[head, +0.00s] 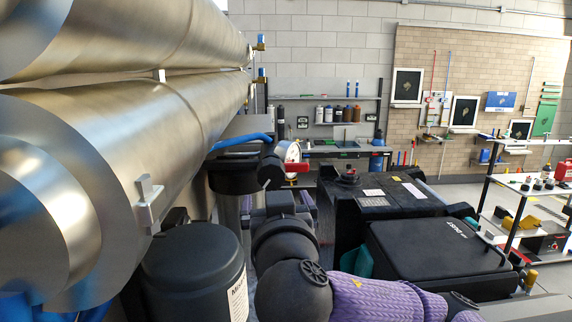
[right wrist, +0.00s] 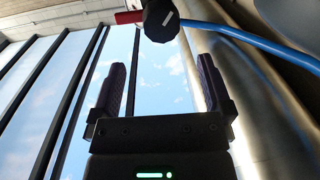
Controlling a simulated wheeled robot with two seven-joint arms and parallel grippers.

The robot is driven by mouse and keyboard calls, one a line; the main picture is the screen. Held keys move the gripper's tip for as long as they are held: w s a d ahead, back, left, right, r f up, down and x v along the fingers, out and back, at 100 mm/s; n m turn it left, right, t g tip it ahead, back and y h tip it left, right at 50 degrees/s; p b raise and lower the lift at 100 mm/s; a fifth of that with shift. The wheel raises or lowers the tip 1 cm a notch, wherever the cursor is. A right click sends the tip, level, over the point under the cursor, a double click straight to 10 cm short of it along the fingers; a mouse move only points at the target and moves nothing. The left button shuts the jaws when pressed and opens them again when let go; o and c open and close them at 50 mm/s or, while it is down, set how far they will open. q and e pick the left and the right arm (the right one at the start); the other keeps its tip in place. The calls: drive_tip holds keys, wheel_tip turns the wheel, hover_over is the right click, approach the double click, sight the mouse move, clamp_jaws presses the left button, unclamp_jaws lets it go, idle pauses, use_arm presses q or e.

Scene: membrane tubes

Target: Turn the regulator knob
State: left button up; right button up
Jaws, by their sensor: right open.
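The regulator knob (head: 271,170) is black and faceted, at the middle of the head view beside a round white gauge (head: 289,152). In the right wrist view the black knob (right wrist: 160,20) carries a white mark and lies beyond the fingertips, near the top edge. My right gripper (right wrist: 163,65) is open and empty, its two dark fingers pointing toward the knob with a gap between. In the head view the right arm reaches in from the lower right, and its gripper is just below the knob, partly hidden by the arm. My left gripper is not in view.
A red handle (head: 297,167) sits right by the knob. A blue hose (head: 240,143) runs left from it. Large metal membrane tubes (head: 130,130) fill the left side. A black canister (head: 190,265) stands below, and a black case (head: 435,250) lies at right.

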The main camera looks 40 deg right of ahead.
sight(272, 178)
drive_tip(key=p+x, duration=0.1)
drive_tip(key=x, duration=0.2)
drive_tip(key=p+x, duration=0.1)
drive_tip(key=x, duration=0.1)
drive_tip(key=shift+w+r+p, duration=0.15)
drive_tip(key=shift+r+p, duration=0.15)
drive_tip(key=shift+r, duration=0.1)
drive_tip(key=x, duration=0.1)
drive_tip(key=p+x, duration=0.1)
drive_tip(key=x, duration=0.2)
drive_tip(key=shift+w+d+f, duration=0.25)
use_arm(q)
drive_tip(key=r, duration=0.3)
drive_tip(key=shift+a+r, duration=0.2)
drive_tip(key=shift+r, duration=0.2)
use_arm(e)
drive_tip(key=shift+a, duration=0.1)
drive_tip(key=shift+c, duration=1.3)
drive_tip(key=c, duration=0.9)
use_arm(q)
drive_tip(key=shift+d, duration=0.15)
